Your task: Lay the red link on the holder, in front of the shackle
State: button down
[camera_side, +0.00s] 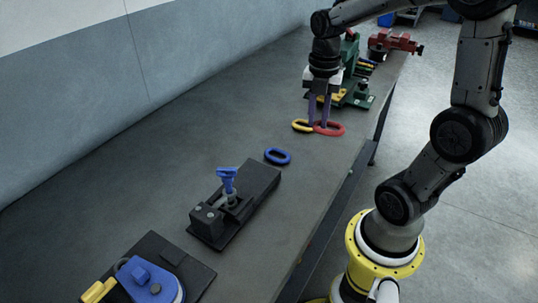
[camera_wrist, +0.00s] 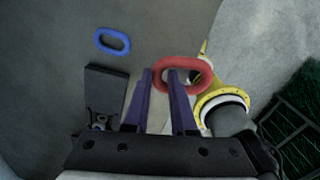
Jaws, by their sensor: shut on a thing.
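The red link (camera_side: 336,130) is an oval ring at the tips of my gripper (camera_side: 319,126). My purple fingers are shut on its left end, which sits between them in the wrist view, where the red link (camera_wrist: 188,61) extends to the right. I cannot tell whether it touches the bench or hangs just above it. A long dark holder (camera_side: 262,182) lies nearer the side camera. A blue-topped upright piece (camera_side: 228,179), probably the shackle, stands on it. The holder also shows at left in the wrist view (camera_wrist: 106,82). No link is seen on the holder.
A yellow link (camera_side: 299,125) lies beside the red one. A blue link (camera_side: 278,156) lies between my gripper and the holder. A green fixture (camera_side: 356,97) and a red vise (camera_side: 393,42) stand behind. A dark plate (camera_side: 157,248) with blue and yellow parts is in front.

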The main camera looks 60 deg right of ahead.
jog(key=s+a+r+n, duration=0.2)
jog(key=a+n, duration=0.6)
jog(key=s+a+r+n, duration=0.1)
jog(key=s+a+n, duration=0.1)
jog(key=a+n, duration=0.55)
send_over(247, 183)
jog(key=f, duration=0.9)
jog(key=shift+s+a, duration=0.1)
jog(key=shift+s, duration=0.2)
jog(key=shift+w+f, duration=0.15)
jog(key=shift+f, duration=0.05)
jog(key=shift+w+f, duration=0.15)
jog(key=shift+f, duration=1.5)
jog(key=shift+f, duration=0.15)
jog(key=c, duration=0.7)
grip_release()
jog(key=shift+c, duration=0.2)
